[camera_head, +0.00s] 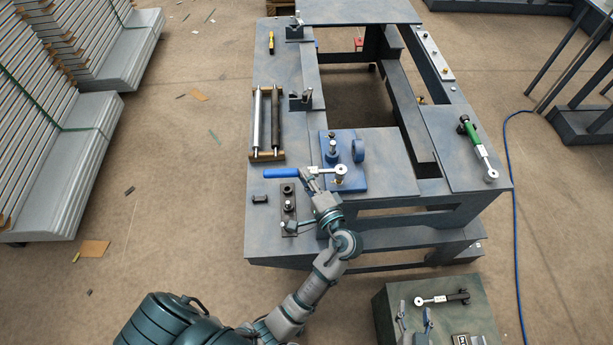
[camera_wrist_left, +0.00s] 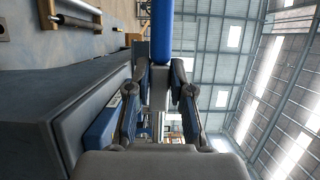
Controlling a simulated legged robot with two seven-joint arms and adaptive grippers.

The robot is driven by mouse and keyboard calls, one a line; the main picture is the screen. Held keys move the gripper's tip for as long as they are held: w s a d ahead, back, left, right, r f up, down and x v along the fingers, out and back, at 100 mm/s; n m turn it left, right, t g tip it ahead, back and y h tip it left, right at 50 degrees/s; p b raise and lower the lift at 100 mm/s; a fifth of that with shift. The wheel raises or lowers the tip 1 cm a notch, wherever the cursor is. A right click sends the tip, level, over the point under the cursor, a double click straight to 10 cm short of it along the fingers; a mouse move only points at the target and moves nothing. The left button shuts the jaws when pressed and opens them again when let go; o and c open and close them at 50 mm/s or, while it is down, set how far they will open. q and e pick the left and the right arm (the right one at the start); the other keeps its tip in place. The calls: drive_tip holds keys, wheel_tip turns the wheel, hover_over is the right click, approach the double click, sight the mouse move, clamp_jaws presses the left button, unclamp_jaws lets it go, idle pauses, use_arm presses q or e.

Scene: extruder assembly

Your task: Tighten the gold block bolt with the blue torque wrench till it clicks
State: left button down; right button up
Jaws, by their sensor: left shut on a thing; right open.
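The blue torque wrench (camera_head: 282,172) lies level over the front of the bench, its blue handle to the left. Its round silver head (camera_head: 340,169) is over the front right of the blue fixture (camera_head: 356,185). My left gripper (camera_head: 309,178) is shut on the wrench, between handle and head. In the left wrist view the blue handle (camera_wrist_left: 161,30) stands out beyond the left fingers (camera_wrist_left: 160,75). The gold block and its bolt are too small or hidden under the wrench head to make out. My right gripper (camera_head: 415,318) is open and empty, low at the right, near the green-topped box.
A green-handled wrench (camera_head: 472,138) lies on the bench's right panel. A dark-handled wrench (camera_head: 442,299) lies on the green-topped box (camera_head: 390,290). A rack with two rollers (camera_head: 258,120) and a dark plate with knobs (camera_head: 289,208) are on the bench's left side.

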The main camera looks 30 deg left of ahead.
use_arm(q)
drive_tip(key=shift+f+b, duration=0.65)
drive_tip(key=shift+f, duration=0.55)
use_arm(e)
drive_tip(key=shift+s+f, duration=0.1)
drive_tip(key=shift+f, duration=0.8)
use_arm(q)
drive_tip(key=w+a+m+t+h+p, duration=0.2)
drive_tip(key=w+m+t+h+p, duration=0.5)
drive_tip(key=h, duration=0.5)
drive_tip(key=shift+w+a+f+m+t+p, duration=0.2)
drive_tip(key=shift+a+m+t+p, duration=0.25)
drive_tip(key=shift+m+p, duration=0.9)
use_arm(e)
wheel_tip(320, 180, up, 13)
drive_tip(key=w+t, duration=0.1)
use_arm(q)
drive_tip(key=shift+s+d+f, duration=0.1)
use_arm(e)
drive_tip(key=shift+f, duration=0.1)
use_arm(q)
drive_tip(key=shift+s+n+y, duration=0.15)
drive_tip(key=shift+n+y, duration=0.2)
drive_tip(key=shift+y, duration=0.05)
use_arm(e)
drive_tip(key=shift+f, duration=0.1)
use_arm(q)
drive_tip(key=shift+r, duration=0.35)
use_arm(e)
drive_tip(key=shift+w, duration=0.1)
